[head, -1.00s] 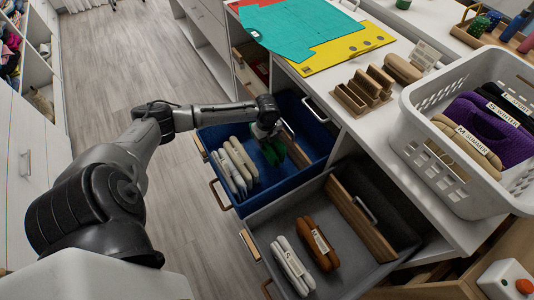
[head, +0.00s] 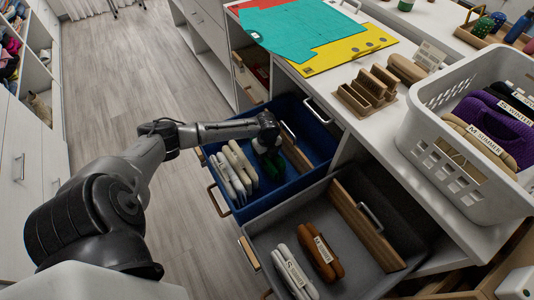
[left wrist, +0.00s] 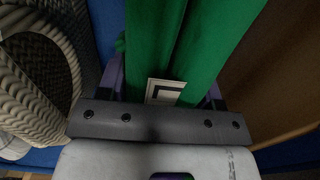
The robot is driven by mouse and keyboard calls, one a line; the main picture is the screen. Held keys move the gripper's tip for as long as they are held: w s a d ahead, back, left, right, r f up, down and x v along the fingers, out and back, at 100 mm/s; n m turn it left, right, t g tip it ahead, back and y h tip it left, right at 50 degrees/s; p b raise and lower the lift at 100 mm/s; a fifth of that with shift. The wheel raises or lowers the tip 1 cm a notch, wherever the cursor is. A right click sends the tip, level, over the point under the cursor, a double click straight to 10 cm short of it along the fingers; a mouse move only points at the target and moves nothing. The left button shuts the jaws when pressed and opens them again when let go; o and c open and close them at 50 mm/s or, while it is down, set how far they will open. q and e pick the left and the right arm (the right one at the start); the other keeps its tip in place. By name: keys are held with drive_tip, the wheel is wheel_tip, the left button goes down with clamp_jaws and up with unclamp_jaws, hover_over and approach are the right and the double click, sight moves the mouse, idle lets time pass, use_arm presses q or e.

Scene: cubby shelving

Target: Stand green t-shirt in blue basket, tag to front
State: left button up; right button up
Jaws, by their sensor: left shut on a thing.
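The green t-shirt (head: 273,165) is folded and stands in the blue basket (head: 257,206), right of several cream folded garments. My left gripper (left wrist: 165,88) is shut on the green t-shirt, with one purple finger on each side of it in the left wrist view. The t-shirt fills the top middle there (left wrist: 190,40), and a white tag with a black mark (left wrist: 165,92) shows between the fingers. In the head view my left gripper hides much of the t-shirt, so I cannot tell whether it touches the basket floor. My right gripper is not in view.
Cream garments (head: 238,165) stand close on the left of the t-shirt; a wooden divider (head: 297,157) is on its right. A grey drawer (head: 290,225) with white and brown rolls is nearer. A white laundry basket (head: 450,150) stands on the counter at right.

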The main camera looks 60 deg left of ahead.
use_arm(q)
drive_tip(key=o, duration=1)
drive_tip(key=shift+d+f, duration=0.1)
wheel_tip(320, 180, up, 11)
drive_tip(key=p, duration=0.5)
drive_tip(key=shift+f, duration=0.1)
drive_tip(key=shift+r+p, duration=0.3)
drive_tip(key=shift+r, duration=0.45)
